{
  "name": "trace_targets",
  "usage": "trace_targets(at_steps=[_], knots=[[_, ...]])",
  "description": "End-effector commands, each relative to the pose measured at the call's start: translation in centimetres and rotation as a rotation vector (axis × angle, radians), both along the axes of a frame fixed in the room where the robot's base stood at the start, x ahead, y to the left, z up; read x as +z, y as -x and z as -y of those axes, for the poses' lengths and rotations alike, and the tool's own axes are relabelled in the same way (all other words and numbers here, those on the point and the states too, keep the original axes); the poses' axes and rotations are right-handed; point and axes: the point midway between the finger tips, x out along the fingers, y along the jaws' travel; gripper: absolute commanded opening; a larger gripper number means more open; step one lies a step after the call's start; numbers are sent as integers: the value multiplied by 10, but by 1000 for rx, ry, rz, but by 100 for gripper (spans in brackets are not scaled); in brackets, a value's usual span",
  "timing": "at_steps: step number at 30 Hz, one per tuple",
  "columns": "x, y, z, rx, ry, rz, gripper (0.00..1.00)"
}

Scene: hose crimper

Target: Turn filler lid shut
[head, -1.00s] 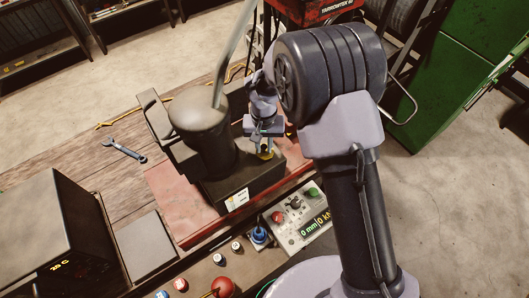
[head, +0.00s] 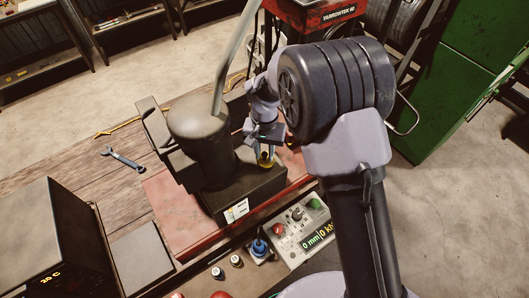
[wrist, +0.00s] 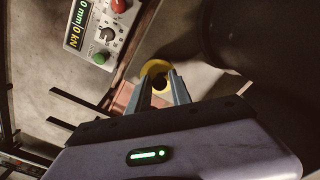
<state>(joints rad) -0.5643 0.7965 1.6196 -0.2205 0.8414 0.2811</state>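The filler lid (head: 266,163) is a small yellow round cap on the dark base block, beside the grey cylinder. In the wrist view the yellow lid (wrist: 155,68) shows as a ring with a dark middle, partly hidden by my fingers. My gripper (head: 266,152) is just above the lid. In the wrist view the two fingertips of my gripper (wrist: 160,78) are apart, with a gap between them, and overlap the near part of the lid. I cannot tell whether they touch it.
The grey cylinder (head: 202,145) with its long lever (head: 235,60) stands close left of my gripper. A control panel (head: 302,230) with red and green buttons lies in front. A blue-capped item (head: 259,248) is beside it. A wrench (head: 122,158) lies on the wooden bench.

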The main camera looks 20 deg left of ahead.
Motion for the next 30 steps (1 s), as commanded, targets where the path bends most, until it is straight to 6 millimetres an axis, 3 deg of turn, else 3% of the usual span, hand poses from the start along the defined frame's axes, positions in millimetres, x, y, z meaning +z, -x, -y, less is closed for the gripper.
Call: trace_targets(at_steps=[10,14,17,27,30], knots=[[0,1,0,0,1,-2,38],[11,0,0,0,0,-1,38],[33,0,0,-1,-2,2,38],[139,0,0,-1,-2,2,38],[159,0,0,0,-1,1,38]])
